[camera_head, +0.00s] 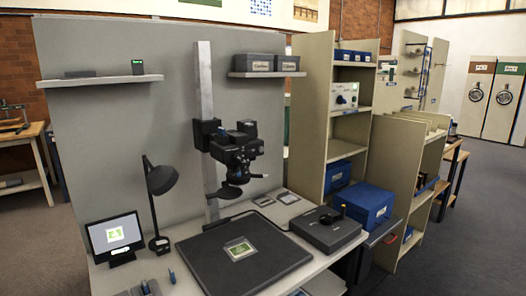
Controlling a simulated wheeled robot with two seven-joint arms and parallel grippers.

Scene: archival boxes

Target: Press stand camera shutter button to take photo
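A black stand camera (237,150) is mounted on a tall grey column (204,90) and hangs over the table. Its shutter button is too small to make out. Below it, a flat dark baseboard (205,259) carries a small light sheet with a green picture (239,249). A small monitor (113,236) at the left shows a similar green picture. A black desk lamp (160,180) stands left of the column. Neither of my grippers is in view.
A flat dark box (325,229) with a small upright part on top sits right of the baseboard. Small blue-tipped items lie at the table's front edge. Beige shelves (312,110) and a blue box (366,204) stand to the right. Grey floor (465,235) is open at far right.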

